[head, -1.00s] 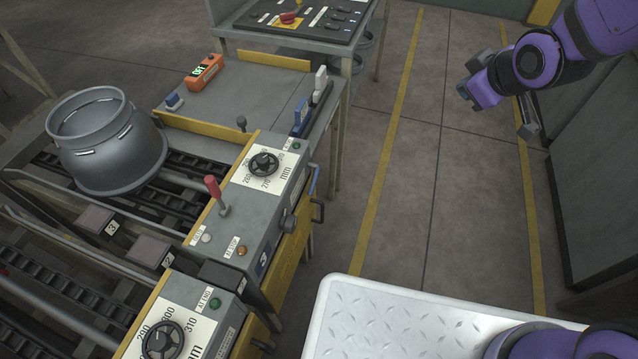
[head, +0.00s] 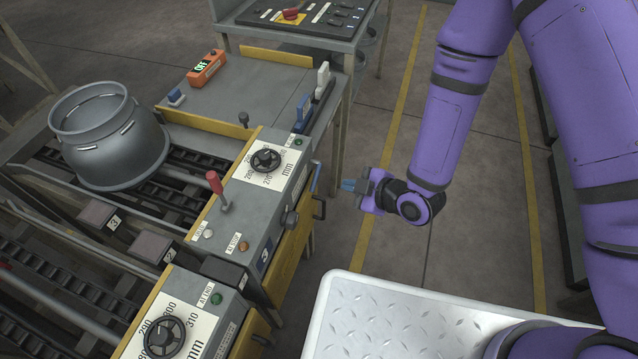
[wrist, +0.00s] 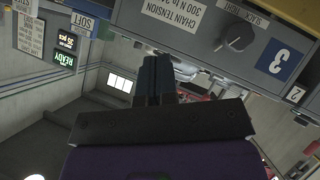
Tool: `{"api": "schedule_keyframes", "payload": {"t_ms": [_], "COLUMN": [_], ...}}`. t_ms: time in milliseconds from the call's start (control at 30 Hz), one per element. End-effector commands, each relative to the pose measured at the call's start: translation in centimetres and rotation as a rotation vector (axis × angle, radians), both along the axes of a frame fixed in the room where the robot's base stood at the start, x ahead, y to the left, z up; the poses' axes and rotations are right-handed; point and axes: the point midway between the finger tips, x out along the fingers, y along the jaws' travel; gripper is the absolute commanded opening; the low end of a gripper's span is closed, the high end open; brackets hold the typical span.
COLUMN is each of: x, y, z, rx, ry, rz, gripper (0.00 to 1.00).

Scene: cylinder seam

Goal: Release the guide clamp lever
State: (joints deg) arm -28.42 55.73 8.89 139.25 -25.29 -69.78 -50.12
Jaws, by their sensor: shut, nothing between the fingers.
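My gripper (head: 347,185) is shut and empty, in the air just right of the station 3 box (head: 243,223). A blue lever (head: 316,177) stands on that side, close to the fingertips, by a dark pull handle (head: 319,207). A red-handled lever (head: 217,187) stands upright on the box top. No readable label tells which one is the guide clamp lever.
A black dial (head: 265,160) tops the box. A dark chain tension knob (wrist: 236,40) sits on its side, beside the blue 3 plate (wrist: 275,61). A grey pot (head: 112,140) stands on the conveyor. My white deck (head: 400,310) is in front; the floor between is clear.

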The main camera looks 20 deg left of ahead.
Motion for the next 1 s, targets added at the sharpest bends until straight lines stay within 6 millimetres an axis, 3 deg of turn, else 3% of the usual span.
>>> {"api": "schedule_keyframes", "payload": {"t_ms": [133, 567, 767, 1000], "x": [-0.8, -0.6, 0.2, 1.8], "y": [0.3, 0.6, 2.6, 6.3], "z": [-0.7, -0.9, -2.1, -4.3], "rx": [0.014, 0.016, 0.016, 0.016], "ry": [-0.005, -0.006, -0.006, -0.007], "rz": [0.014, 0.016, 0.015, 0.015], "gripper": [0.0, 0.0, 0.0, 0.0]}}
